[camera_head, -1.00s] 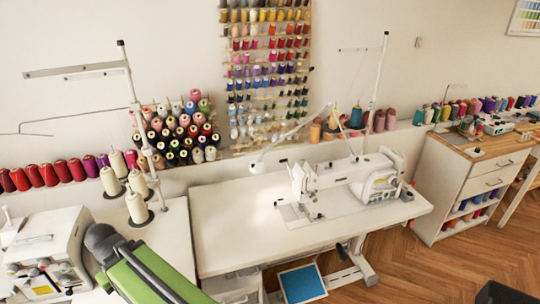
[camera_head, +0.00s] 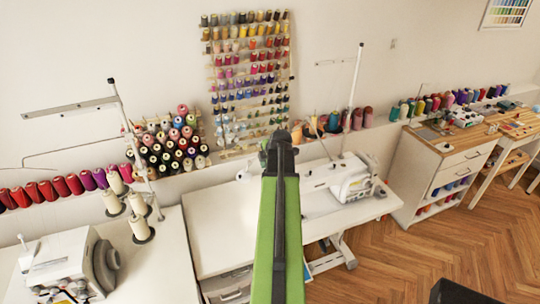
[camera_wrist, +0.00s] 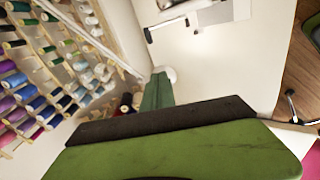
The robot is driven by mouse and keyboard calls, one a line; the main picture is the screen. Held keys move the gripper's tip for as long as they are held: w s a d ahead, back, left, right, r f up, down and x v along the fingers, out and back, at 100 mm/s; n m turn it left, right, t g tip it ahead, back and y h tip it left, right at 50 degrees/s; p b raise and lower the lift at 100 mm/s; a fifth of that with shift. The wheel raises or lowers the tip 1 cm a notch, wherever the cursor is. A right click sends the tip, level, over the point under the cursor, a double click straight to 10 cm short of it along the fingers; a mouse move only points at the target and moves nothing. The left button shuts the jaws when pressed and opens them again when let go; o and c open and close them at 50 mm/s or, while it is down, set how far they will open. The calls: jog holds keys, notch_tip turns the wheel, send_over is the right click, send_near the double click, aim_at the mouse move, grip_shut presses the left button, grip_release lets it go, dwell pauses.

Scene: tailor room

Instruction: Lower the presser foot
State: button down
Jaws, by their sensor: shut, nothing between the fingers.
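The white sewing machine (camera_head: 352,182) stands on the white table (camera_head: 205,225) in the head view. My arm covers the left part of it, where its needle head is, so the presser foot is hidden. My gripper (camera_head: 279,150), dark at the end of my green arm, is raised in front of the machine in the picture. It is shut and empty. In the wrist view, part of the white machine (camera_wrist: 182,10) shows at the top. I cannot make out the presser foot there.
A thread rack (camera_head: 248,75) hangs on the wall behind the table. Cone spools (camera_head: 138,228) and another white machine (camera_head: 65,262) stand on the left. A drawer cabinet (camera_head: 440,175) is on the right. The wooden floor (camera_head: 430,235) at front right is mostly clear.

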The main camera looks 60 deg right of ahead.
jog(key=shift+n+h, duration=0.4)
jog(key=s+d, duration=0.1)
jog(key=s+d+r, duration=0.1)
jog(key=s+d, duration=0.1)
jog(key=shift+s+d+r, duration=0.25)
jog(key=shift+d, duration=0.1)
jog(key=b+x, duration=1.1)
jog(key=x, duration=0.3)
jog(key=shift+w+a, duration=0.1)
